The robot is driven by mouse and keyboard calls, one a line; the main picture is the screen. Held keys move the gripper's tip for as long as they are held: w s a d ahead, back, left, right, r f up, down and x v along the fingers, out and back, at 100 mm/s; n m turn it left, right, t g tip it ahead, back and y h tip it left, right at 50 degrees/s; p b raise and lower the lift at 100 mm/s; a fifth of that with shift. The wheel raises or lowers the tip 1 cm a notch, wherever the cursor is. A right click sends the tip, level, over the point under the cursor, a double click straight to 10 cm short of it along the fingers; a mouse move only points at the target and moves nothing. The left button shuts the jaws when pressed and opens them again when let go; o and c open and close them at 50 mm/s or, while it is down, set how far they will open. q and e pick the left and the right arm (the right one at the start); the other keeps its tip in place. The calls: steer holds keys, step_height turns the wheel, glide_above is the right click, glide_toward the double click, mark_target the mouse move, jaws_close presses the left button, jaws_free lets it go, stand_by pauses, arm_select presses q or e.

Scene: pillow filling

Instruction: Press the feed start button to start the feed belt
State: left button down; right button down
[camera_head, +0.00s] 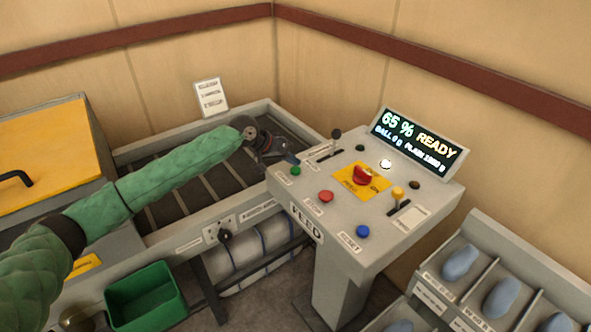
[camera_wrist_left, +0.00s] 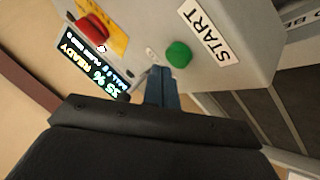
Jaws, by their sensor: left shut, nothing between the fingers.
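The control panel (camera_head: 338,238) marked FEED stands in the middle right of the head view. Its green button (camera_head: 295,171) is at the panel's left corner. In the left wrist view the green button (camera_wrist_left: 179,54) sits beside a START label (camera_wrist_left: 208,38). My left gripper (camera_head: 288,158), on the green-sleeved arm, is shut and empty just beyond the green button. In the left wrist view its closed blue fingertips (camera_wrist_left: 161,73) are close to the button and appear apart from it. The feed belt (camera_head: 165,165) lies left of the panel, partly hidden by my arm. My right gripper is not in view.
The panel also carries a red button (camera_head: 326,196), a blue button (camera_head: 363,231), a large red knob (camera_head: 362,176) on a yellow plate, levers and a display (camera_head: 418,140) reading 65 % READY. A green bin (camera_head: 145,297) and divided trays (camera_head: 470,285) stand nearby.

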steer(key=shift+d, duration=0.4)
arm_select(q)
steer(key=shift+f, duration=0.2)
steer(key=shift+f, duration=0.2)
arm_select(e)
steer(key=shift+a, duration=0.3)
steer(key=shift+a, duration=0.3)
arm_select(q)
steer(key=shift+f, duration=0.1)
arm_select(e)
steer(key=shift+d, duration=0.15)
